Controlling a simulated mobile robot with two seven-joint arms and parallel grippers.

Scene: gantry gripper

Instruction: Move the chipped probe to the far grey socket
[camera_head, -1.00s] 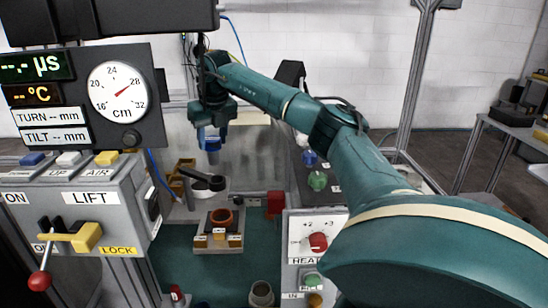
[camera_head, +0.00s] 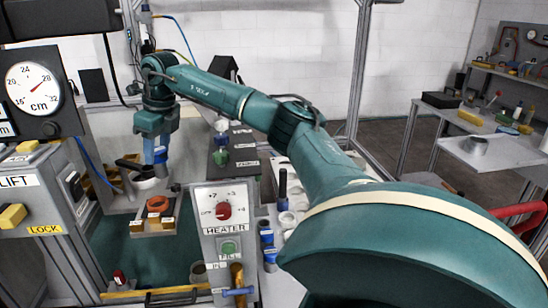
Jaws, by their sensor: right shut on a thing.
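My right gripper (camera_head: 157,150) hangs at the end of the teal arm at the left, shut, with blue parts at its lower end. What it holds is too small and hidden to make out. I cannot tell which piece is the chipped probe. My left gripper is out of view.
A heater panel (camera_head: 223,194) stands in the front middle. The gauge (camera_head: 32,88) is at the left. A shelf bench stands far right.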

